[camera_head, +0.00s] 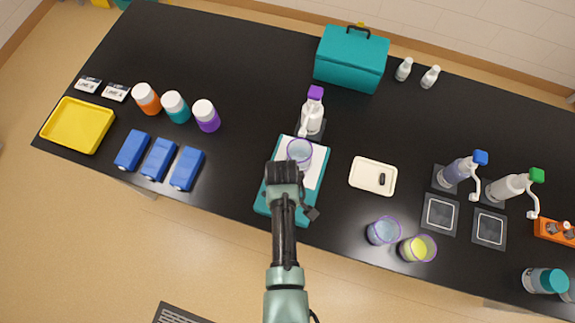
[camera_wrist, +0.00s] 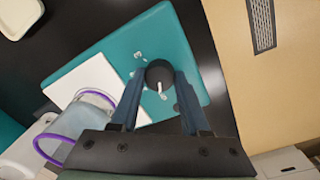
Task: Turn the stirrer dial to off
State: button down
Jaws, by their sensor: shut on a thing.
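The stirrer is a teal block with a white top plate; it shows in the head view (camera_head: 262,205) and in the wrist view (camera_wrist: 150,35). A purple-rimmed beaker (camera_head: 300,152) stands on its plate, also in the wrist view (camera_wrist: 85,103). The stirrer dial (camera_wrist: 159,70) is a round dark knob with a white pointer, beside small white marks on the teal face. My gripper (camera_wrist: 158,84) is shut on the dial, one finger on each side. In the head view my gripper (camera_head: 284,172) covers the front of the stirrer and hides the dial.
A tap bottle with a purple cap (camera_head: 314,110) stands just behind the stirrer. A cream tray (camera_head: 362,187) with a small dark object lies to the right. Two beakers (camera_head: 384,231) (camera_head: 416,248) stand near the front edge. Blue boxes (camera_head: 158,158) lie to the left.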

jog(key=shift+c, duration=1.9)
grip_release()
notch_tip(320, 180, up, 13)
jog(key=b, duration=0.1)
jog(key=shift+s+a, duration=0.25)
jog(key=shift+a, duration=0.05)
